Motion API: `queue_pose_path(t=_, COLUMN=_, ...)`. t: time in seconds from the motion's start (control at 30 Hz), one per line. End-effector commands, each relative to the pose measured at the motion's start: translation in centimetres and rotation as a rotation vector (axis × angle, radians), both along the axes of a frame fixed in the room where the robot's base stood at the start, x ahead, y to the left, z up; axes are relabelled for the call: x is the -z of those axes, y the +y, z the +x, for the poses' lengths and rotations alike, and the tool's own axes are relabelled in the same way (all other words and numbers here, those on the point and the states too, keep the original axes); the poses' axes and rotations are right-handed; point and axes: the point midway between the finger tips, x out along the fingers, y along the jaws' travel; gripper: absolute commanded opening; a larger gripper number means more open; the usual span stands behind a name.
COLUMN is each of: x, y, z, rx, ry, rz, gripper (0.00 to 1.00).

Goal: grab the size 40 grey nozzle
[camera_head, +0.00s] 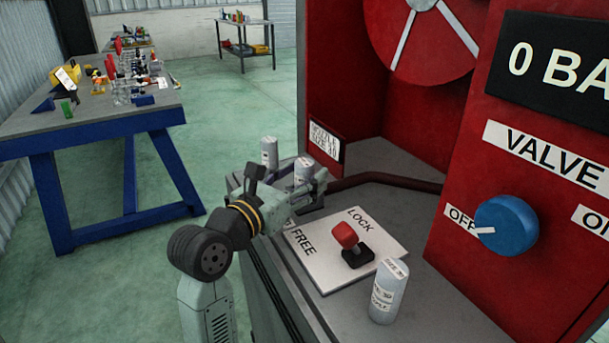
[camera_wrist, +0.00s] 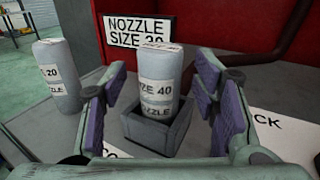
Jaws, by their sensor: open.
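The size 40 grey nozzle (camera_wrist: 159,90) stands upright in a small square grey holder (camera_wrist: 158,132) in the wrist view. Its label reads 40. My gripper (camera_wrist: 160,90) is open, with one purple-padded finger on each side of this nozzle. Whether the pads touch it I cannot tell, but gaps show on both sides. In the head view my gripper (camera_head: 293,180) is around the nozzle (camera_head: 303,172), which is partly hidden by the fingers.
A size 20 nozzle (camera_wrist: 58,75) stands to the left. Another grey nozzle (camera_head: 388,290) stands at the front right, near a red lever (camera_head: 345,236) on a LOCK/FREE plate (camera_head: 330,270). A sign (camera_wrist: 140,30) and a dark hose (camera_head: 390,181) are behind. A blue valve knob (camera_head: 506,226) is at right.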

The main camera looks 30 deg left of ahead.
Motion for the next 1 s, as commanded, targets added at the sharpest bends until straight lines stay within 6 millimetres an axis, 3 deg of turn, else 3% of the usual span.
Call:
queue_pose_path(t=0.13, x=0.02, y=-0.08, z=1.16, rx=0.0, ry=0.0, rz=-0.001, gripper=0.55)
queue_pose_path(t=0.37, x=0.11, y=-0.07, z=1.2, rx=0.0, ry=0.0, rz=0.0, gripper=0.54)
queue_pose_path(t=1.0, x=0.09, y=-0.07, z=1.17, rx=0.0, ry=0.0, rz=0.0, gripper=0.11)
